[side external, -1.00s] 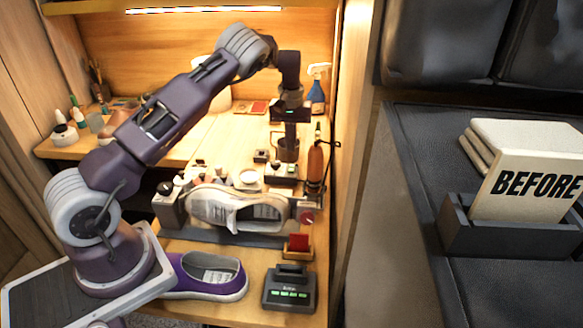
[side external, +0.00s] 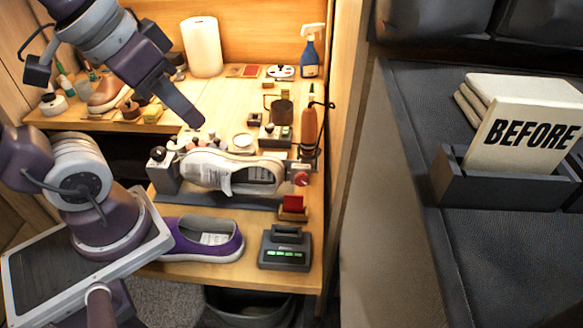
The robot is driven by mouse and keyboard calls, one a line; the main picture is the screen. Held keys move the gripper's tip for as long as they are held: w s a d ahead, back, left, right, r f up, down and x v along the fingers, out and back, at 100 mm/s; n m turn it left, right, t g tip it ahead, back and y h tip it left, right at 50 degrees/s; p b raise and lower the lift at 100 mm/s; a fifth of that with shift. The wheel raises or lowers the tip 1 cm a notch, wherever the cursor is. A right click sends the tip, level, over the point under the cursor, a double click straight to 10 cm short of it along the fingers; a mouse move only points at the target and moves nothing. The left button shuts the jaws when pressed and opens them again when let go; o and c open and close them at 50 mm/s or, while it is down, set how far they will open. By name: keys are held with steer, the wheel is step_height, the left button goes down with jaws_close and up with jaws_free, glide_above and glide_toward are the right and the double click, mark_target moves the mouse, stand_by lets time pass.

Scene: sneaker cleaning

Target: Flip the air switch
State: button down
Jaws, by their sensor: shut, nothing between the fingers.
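My gripper (side external: 192,117) is at the upper left of the work area, shut and empty, pointing down and to the right above the bench. No air switch can be told for certain. A small box with knobs or switches (side external: 275,136) stands behind the grey sneaker, and a smaller dark box (side external: 255,119) sits just behind it; labels are too small to read. My gripper is to the left of both and apart from them. The grey sneaker (side external: 208,170) lies on its side in a holder with a red knob (side external: 300,178) at its right end.
A purple sneaker (side external: 205,240) and a device with green lights (side external: 285,247) are at the bench front. An orange-brown bottle (side external: 309,130), blue spray bottle (side external: 311,55) and paper roll (side external: 202,47) stand farther back. Brown shoe (side external: 110,95) is at left.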

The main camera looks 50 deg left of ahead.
steer(key=s, duration=0.2)
steer(key=n+g+y, duration=0.3)
steer(key=n, duration=0.6)
glide_above(286, 129)
steer(key=s+d, duration=0.2)
step_height(286, 129, down, 17)
steer(key=shift+s, duration=0.1)
steer(key=x, duration=0.4)
steer(key=d+x, duration=0.1)
steer(key=x, duration=0.8)
steer(key=shift+s+d+f, duration=0.1)
steer(key=shift+s+f, duration=0.25)
steer(key=shift+f, duration=0.3)
